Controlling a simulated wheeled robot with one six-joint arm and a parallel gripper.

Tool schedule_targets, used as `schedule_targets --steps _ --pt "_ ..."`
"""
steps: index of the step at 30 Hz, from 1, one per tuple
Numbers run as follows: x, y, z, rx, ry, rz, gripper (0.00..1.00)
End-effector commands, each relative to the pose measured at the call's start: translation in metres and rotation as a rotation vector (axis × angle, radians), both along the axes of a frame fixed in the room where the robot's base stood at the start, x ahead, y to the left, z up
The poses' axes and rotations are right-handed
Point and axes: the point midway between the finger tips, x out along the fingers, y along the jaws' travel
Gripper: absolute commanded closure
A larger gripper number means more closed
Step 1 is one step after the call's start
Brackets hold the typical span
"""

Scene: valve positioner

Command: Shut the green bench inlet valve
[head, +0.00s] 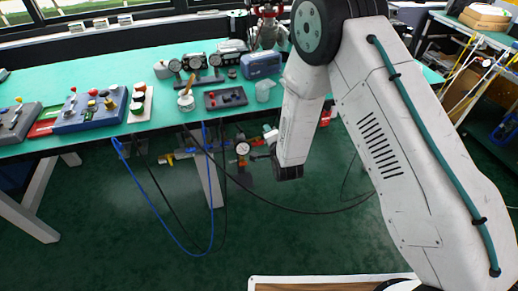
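Under the front edge of the bench hangs a cluster of pipe fittings with a round white gauge (242,148). A small pale green and white part (270,133) sits just right of the gauge, close to my forearm. It may be the green inlet valve, but it is too small to tell its handle position. My arm reaches down in front of the bench, and its dark wrist end (288,172) is right of and below the gauge. My gripper's fingers cannot be made out clearly, nor whether they touch anything. My forearm hides part of the area behind it.
The green-topped bench (50,88) carries control boxes, gauges and a blue case (260,65). A yellow-handled fitting (166,159) is left of the gauge. A blue hose (155,190) and black cables loop below the bench. The green floor (110,235) is open in front.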

Motion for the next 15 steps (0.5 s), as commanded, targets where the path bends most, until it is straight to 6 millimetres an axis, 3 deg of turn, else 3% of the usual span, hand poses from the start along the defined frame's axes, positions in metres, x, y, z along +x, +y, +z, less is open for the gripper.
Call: schedule_targets --steps 1,6,11,15 --pt "-0.01 0.005 -0.024 0.034 -0.022 0.0 0.69" --pt "-0.038 0.014 -0.068 0.156 -0.12 0.006 0.69" --pt "-0.057 0.016 -0.087 0.221 -0.172 0.015 0.69" --pt "-0.057 0.018 -0.091 0.24 -0.19 0.019 0.69"
